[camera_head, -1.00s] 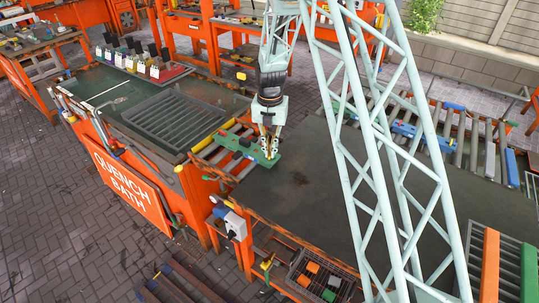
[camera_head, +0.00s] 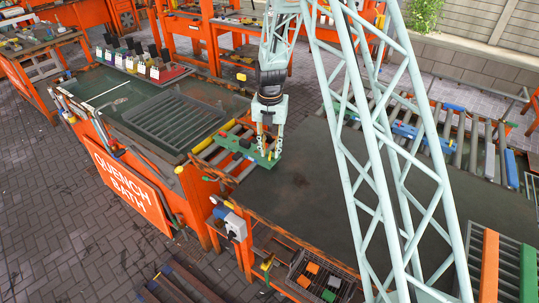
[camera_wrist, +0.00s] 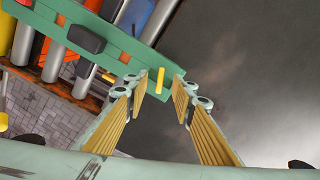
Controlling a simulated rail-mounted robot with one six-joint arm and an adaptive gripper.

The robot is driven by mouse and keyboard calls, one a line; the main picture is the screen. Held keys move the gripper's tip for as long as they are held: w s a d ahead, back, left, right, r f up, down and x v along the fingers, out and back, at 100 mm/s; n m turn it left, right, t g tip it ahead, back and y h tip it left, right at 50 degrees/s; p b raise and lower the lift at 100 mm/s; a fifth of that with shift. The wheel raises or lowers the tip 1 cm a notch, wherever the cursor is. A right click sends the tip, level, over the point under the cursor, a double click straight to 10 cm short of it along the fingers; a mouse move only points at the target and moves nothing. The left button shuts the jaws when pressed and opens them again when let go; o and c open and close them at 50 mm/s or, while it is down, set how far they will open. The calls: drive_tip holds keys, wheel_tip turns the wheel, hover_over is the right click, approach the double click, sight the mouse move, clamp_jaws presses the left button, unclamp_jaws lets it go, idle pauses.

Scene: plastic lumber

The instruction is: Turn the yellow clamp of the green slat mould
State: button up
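The green slat mould (camera_head: 236,146) lies across the rollers at the edge of the dark table, beside the quench bath. It also shows along the top of the wrist view (camera_wrist: 128,47). Its yellow clamp (camera_wrist: 159,80) is a small upright bar near the mould's end. My gripper (camera_head: 269,153) is over that end of the mould with its fingers spread. In the wrist view the two ribbed yellow finger pads (camera_wrist: 162,97) stand apart, with the clamp seen between them and not touched by either pad.
A black knob (camera_wrist: 86,38) sits on the mould. The quench bath (camera_head: 130,190) is at left, with a grate (camera_head: 175,118) on top. A wire basket (camera_head: 322,279) of coloured blocks is in front. The dark table top (camera_head: 330,205) is mostly clear.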

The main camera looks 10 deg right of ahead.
drive_tip(key=shift+r+p, duration=1.05)
drive_tip(key=shift+r, duration=2)
drive_tip(key=shift+s+r+m, duration=0.2)
drive_tip(key=shift+r+m, duration=0.1)
drive_tip(key=shift+r, duration=0.25)
drive_tip(key=s+r+m+t+b, duration=0.1)
drive_tip(key=s+r+m+b, duration=0.1)
drive_tip(key=s+r+m, duration=0.75)
drive_tip(key=s+r+m+t+b, duration=0.15)
drive_tip(key=s+r+m, duration=0.35)
drive_tip(key=s+r, duration=0.95)
drive_tip(key=s+r+m+b, duration=0.1)
drive_tip(key=s+r+m, duration=0.2)
drive_tip(key=s+m, duration=0.5)
drive_tip(key=s+r+m+t+b, duration=0.1)
drive_tip(key=s+m, duration=0.7)
drive_tip(key=s, duration=1.2)
drive_tip(key=shift+b+v, duration=0.75)
drive_tip(key=shift+v, duration=0.3)
